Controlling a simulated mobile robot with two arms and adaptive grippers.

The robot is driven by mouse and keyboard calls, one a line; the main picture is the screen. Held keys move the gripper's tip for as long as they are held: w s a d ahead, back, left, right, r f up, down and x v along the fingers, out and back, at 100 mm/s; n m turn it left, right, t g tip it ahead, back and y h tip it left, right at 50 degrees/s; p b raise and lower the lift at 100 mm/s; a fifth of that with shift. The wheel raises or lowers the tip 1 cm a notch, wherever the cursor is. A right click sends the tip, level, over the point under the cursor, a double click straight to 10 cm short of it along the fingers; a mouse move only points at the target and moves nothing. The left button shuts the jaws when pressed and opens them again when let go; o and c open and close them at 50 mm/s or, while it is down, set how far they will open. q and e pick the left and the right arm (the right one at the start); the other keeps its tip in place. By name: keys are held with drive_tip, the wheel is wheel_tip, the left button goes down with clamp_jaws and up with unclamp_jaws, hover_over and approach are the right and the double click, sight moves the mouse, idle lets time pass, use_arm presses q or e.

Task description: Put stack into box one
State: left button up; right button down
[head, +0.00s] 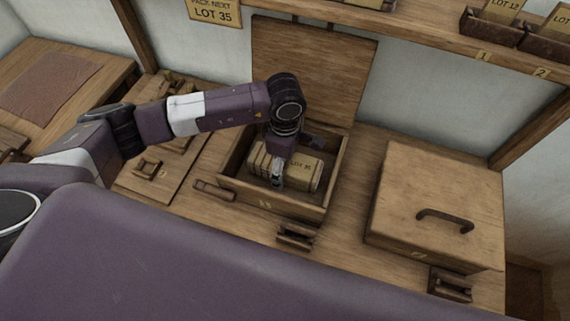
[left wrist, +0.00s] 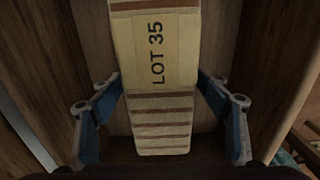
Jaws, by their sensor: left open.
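The stack (head: 307,176) is a cream, striped cloth bundle with a tan band reading LOT 35. It lies inside the open wooden box (head: 232,188), whose lid (head: 312,66) stands raised at the back. My left gripper (head: 290,164) reaches down into this box over the stack. In the left wrist view the stack (left wrist: 160,60) runs between the open blue-padded fingers (left wrist: 160,85), with a gap on each side. The marking on the box front is too small to read surely. My right gripper is not in view.
A closed wooden box (head: 440,190) with a dark handle stands to the right. A sign (head: 214,12) reads PACK NEXT LOT 35. A shelf (head: 430,30) with numbered bins (head: 493,28) runs along the back wall.

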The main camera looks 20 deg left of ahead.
use_arm(q)
drive_tip(key=shift+r, duration=0.25)
wheel_tip(320, 180, up, 11)
drive_tip(key=b, duration=0.2)
drive_tip(key=shift+w+f+b, duration=0.1)
drive_tip(key=shift+f+b, duration=0.1)
drive_tip(key=shift+b, duration=0.15)
drive_tip(key=shift+r, duration=0.6)
